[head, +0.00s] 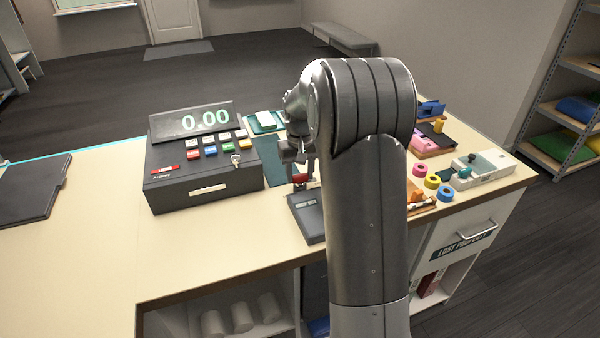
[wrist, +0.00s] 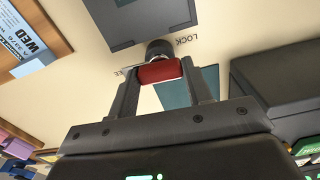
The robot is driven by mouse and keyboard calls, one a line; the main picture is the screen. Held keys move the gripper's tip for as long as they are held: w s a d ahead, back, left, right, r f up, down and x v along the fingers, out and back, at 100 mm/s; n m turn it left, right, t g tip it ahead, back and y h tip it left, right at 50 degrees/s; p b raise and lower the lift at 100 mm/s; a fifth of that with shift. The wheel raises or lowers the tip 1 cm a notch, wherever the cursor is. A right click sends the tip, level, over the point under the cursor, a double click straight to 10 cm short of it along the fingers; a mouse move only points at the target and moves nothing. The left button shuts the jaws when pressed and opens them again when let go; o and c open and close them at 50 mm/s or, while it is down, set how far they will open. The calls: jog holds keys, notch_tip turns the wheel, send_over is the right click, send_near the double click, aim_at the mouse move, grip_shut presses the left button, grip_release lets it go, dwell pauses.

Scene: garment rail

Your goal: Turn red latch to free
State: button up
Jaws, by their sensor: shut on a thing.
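The red latch (wrist: 160,72) is a short red bar on a dark round pivot (wrist: 159,49) in the wrist view. It lies crosswise between the fingertips of my gripper (wrist: 158,78), which is shut on it. The word LOCK (wrist: 187,41) is printed to the right of the pivot. Part of another word, ending in EE, shows to the left; the rest is hidden by the finger. A dark grey plate (wrist: 140,20) is beyond the pivot. In the head view the red latch (head: 302,180) shows small under my gripper (head: 300,168), behind the dark grey plate (head: 308,216).
A black cash register (head: 200,165) stands to the left of the latch. A teal mat (head: 278,173) lies between them. Tape rolls (head: 432,181) and small items lie to the right, beyond my arm. The counter (head: 235,233) in front of the register is clear.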

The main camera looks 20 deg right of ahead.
aim_at(300, 175)
jog(key=shift+n, duration=0.3)
jog(key=o, duration=1)
notch_tip(300, 175, up, 11)
jog(key=shift+f, duration=0.1)
dwell(0.5)
